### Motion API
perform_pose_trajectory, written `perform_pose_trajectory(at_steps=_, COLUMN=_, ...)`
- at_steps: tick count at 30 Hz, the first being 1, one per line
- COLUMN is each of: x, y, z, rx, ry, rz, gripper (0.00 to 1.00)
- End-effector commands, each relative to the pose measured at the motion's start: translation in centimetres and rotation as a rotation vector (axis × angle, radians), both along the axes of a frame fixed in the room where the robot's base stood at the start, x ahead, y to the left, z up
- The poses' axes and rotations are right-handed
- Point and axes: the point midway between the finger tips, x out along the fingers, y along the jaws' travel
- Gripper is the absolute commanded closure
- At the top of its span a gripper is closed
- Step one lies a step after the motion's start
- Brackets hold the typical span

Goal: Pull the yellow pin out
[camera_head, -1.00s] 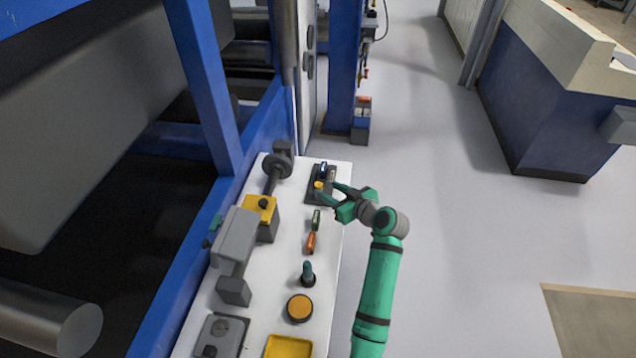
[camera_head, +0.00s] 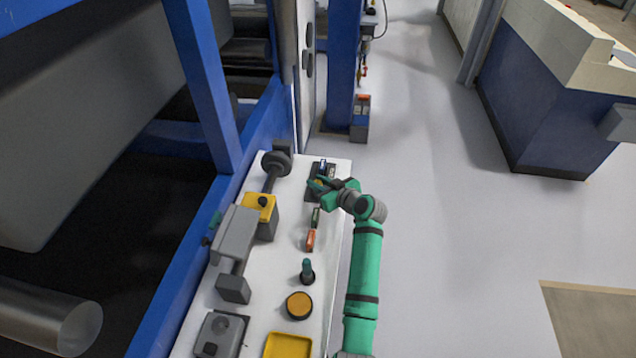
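The yellow pin (camera_head: 319,182) is a small spot of yellow at the dark holder block (camera_head: 310,193) at the far end of the white table. My green gripper (camera_head: 317,182) reaches in from the right, low over the block, with its fingertips at the pin. The fingers cover most of the pin, and a little yellow shows between them. I cannot tell whether the fingers touch the pin or are closed on it. A blue pin (camera_head: 322,166) stands in the same block just behind the gripper.
On the white table (camera_head: 270,312) nearby are a green piece (camera_head: 315,217), an orange piece (camera_head: 310,240), a teal-topped knob (camera_head: 307,270) and an orange round button (camera_head: 299,305). A grey machine with a yellow block (camera_head: 260,207) stands on the left. Open floor lies right.

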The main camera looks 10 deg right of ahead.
Motion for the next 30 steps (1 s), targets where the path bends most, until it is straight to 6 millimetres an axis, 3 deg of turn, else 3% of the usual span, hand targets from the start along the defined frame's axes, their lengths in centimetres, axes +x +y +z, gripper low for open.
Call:
perform_pose_trajectory(at_steps=14, x=-0.04, y=-0.07, z=-0.17, rx=0.001, ry=0.0, rz=-0.001, gripper=1.0)
perform_pose_trajectory(at_steps=15, x=-0.04, y=-0.07, z=-0.17, rx=0.0, ry=0.001, rz=-0.001, gripper=0.74)
perform_pose_trajectory(at_steps=17, x=-0.04, y=-0.07, z=-0.17, rx=0.0, ry=0.001, rz=-0.001, gripper=0.59)
perform_pose_trajectory(at_steps=30, x=-0.86, y=-0.42, z=0.21, rx=0.001, ry=0.0, rz=-0.001, gripper=0.59)
